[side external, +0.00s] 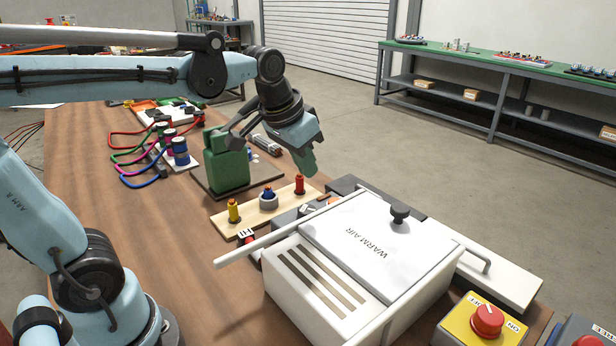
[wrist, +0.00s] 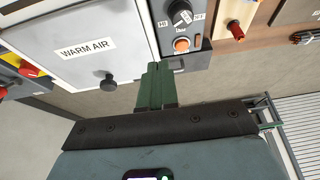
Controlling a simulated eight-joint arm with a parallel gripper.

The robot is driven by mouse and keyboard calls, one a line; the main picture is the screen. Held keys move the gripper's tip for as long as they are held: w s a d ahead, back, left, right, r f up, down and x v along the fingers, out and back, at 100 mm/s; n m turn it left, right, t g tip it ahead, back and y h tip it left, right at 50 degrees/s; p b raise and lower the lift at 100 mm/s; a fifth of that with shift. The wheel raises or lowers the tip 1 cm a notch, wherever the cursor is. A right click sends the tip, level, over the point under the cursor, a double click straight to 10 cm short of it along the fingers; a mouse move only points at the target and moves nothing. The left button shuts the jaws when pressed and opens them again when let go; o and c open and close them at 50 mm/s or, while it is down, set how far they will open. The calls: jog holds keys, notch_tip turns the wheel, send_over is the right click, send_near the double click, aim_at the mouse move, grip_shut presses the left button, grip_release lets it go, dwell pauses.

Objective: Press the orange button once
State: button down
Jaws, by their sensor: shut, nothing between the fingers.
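The orange button (wrist: 181,44) is on a grey control panel (wrist: 165,14), below a black knob (wrist: 182,15) marked HI. I cannot make out the button in the side view, where the warm-air box partly hides the panel. My gripper (wrist: 158,68) is shut and empty, its green fingers side by side. In the wrist view its tips appear just below and left of the button. In the side view my gripper (side external: 310,173) points down above the area behind the box, near the red peg, apart from the surfaces below.
The white WARM AIR box (side external: 370,240) with a black lid knob (side external: 400,213) stands close to the panel. A wooden board (side external: 247,215) carries yellow, blue and red pegs. A red knob (side external: 487,320) on yellow is at front right.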

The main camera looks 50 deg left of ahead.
aim_at(334, 198)
jog(key=w+a+g, duration=0.3)
jog(key=w+a, duration=0.1)
jog(key=w, duration=0.7)
jog(key=shift+w+a+r+g, duration=0.15)
jog(key=shift+a+r+g, duration=0.1)
jog(key=shift+a+g, duration=0.15)
jog(key=f, duration=0.9)
jog(key=w+f, duration=0.1)
jog(key=f, duration=0.4)
jog(key=shift+a+f, duration=0.1)
jog(key=shift+f, duration=0.95)
jog(key=shift+w, duration=0.1)
notch_tip(334, 198, up, 15)
jog(key=s, duration=0.1)
jog(key=shift+f, duration=0.15)
